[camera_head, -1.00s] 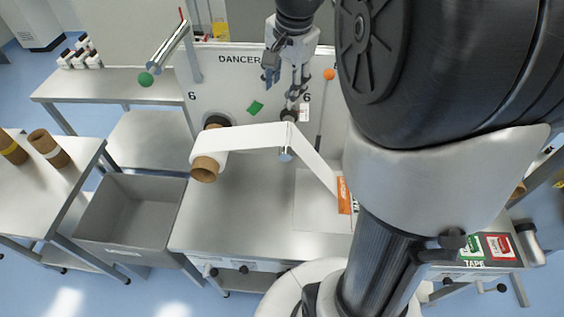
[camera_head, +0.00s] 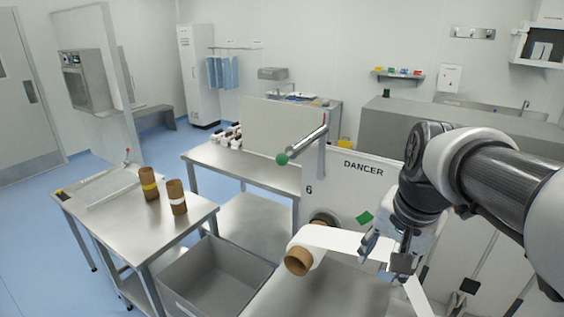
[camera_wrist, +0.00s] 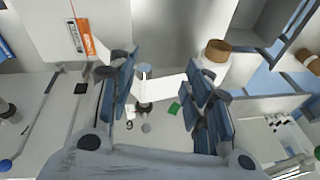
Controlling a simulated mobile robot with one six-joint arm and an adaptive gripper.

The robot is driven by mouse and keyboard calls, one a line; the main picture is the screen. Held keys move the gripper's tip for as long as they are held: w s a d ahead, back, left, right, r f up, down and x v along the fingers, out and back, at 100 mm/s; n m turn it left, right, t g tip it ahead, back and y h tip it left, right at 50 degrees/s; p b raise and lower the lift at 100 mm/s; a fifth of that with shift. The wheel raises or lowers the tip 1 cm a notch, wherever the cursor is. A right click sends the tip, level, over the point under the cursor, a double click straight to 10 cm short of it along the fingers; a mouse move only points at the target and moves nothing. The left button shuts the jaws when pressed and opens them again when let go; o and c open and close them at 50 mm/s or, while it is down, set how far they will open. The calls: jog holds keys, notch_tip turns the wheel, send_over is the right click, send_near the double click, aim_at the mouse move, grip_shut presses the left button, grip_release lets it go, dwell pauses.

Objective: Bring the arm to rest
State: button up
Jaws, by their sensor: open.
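My gripper (camera_head: 385,252) hangs in front of the panel marked DANCER (camera_head: 345,185), at the right of the head view. It is open. In the wrist view my gripper (camera_wrist: 162,92) has its two blue-grey fingers spread wide with nothing gripped between them. Beyond the fingers a white web (camera_wrist: 158,88) crosses a roller end, and a green mark (camera_wrist: 174,108) shows on the panel. In the head view the white web (camera_head: 340,241) runs from a roll on a brown core (camera_head: 298,261) and passes behind my gripper.
A grey bin (camera_head: 215,280) stands below left. A steel table (camera_head: 110,205) holds two brown cores (camera_head: 149,184). Blue floor at the far left is clear.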

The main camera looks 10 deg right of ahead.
dwell(0.3)
jog(key=s+a+f+n+b, duration=0.4)
jog(key=s+f, duration=0.3)
jog(key=s+a+f+n+t+b, duration=0.1)
jog(key=s+a+f+n+b, duration=0.3)
jog(key=s+f, duration=0.3)
jog(key=shift+a+f+n+b, duration=0.15)
jog(key=shift+a+n+b, duration=0.15)
jog(key=shift+n+b, duration=0.4)
jog(key=shift+s+d, duration=0.1)
